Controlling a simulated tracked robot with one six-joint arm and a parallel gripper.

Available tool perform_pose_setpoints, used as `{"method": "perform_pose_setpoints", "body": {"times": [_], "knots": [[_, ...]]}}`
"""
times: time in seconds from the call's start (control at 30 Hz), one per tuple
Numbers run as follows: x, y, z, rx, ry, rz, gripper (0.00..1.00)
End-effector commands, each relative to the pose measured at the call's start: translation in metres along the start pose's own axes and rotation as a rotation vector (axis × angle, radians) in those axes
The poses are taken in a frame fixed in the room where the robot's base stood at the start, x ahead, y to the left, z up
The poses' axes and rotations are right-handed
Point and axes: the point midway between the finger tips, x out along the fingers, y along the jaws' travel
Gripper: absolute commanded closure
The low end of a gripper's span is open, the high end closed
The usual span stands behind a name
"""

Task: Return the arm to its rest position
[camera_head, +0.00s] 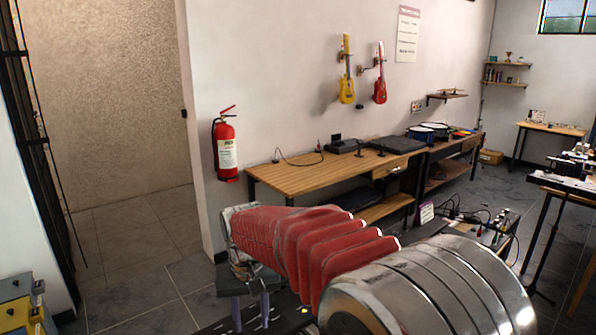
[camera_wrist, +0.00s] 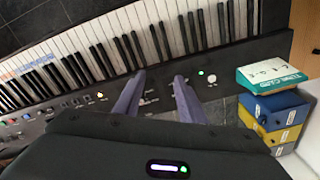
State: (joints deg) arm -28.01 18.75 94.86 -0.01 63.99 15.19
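My arm shows as a red ribbed sleeve and a shiny metal link across the lower part of the head view. My gripper (camera_head: 251,318) hangs from its far end, pointing down, with two purple fingers. In the wrist view my gripper (camera_wrist: 158,80) is open, the fingers apart with nothing held between them. The dark control panel of a keyboard (camera_wrist: 225,98) shows between and beyond the fingertips. I cannot tell how far above it they are.
Black and white keys (camera_wrist: 150,35) run past the fingertips. A stack of blue and yellow boxes (camera_wrist: 272,120) carries a teal-and-white box (camera_wrist: 272,75). A wooden bench (camera_head: 310,178), a red extinguisher (camera_head: 226,150) and two wall-hung guitars, yellow (camera_head: 346,88) and red (camera_head: 380,88), stand farther off. Floor (camera_head: 140,245) at left is clear.

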Motion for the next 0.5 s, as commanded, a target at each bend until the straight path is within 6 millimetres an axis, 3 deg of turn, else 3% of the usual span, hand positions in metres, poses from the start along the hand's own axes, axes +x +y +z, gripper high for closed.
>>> {"method": "perform_pose_setpoints", "body": {"times": [0.5], "knots": [[-0.037,0.086,0.089,-0.030,0.105,-0.007,0.63]]}}
